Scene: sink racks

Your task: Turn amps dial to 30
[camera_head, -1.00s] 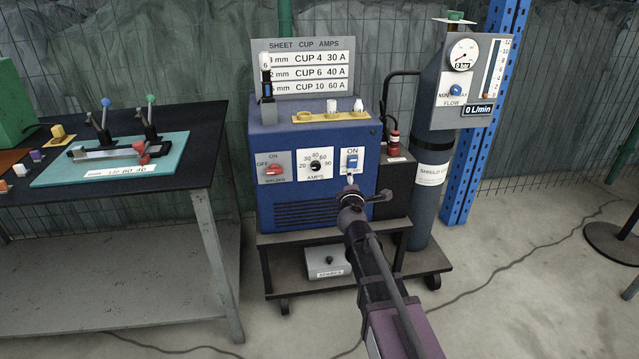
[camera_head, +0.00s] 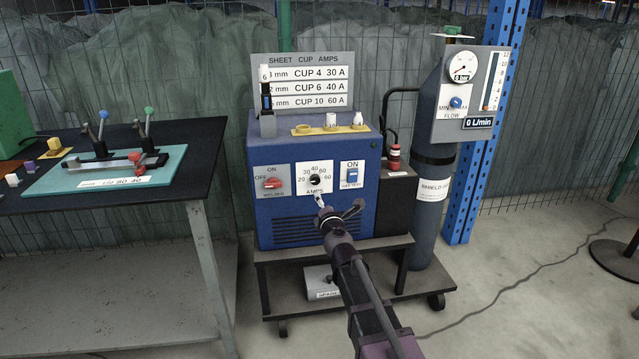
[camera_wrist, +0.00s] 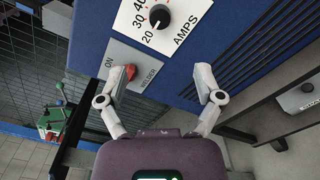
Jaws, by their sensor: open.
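The amps dial (camera_head: 315,180) is a black knob on a white plate on the front of the blue welder (camera_head: 285,212). It also shows in the wrist view (camera_wrist: 159,16), near the top, with 20, 30 and 40 readable beside it. My gripper (camera_head: 322,203) is just below the amps plate in the head view. In the wrist view my gripper (camera_wrist: 168,84) is open and empty, its fingers apart, with the dial beyond the fingertips.
A red welder switch (camera_head: 272,184) is left of the dial, and a blue switch (camera_head: 352,174) is right of it. A chart (camera_head: 305,84) and cups stand on top. A gas cylinder (camera_head: 432,215) stands at right, a workbench (camera_head: 205,150) at left.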

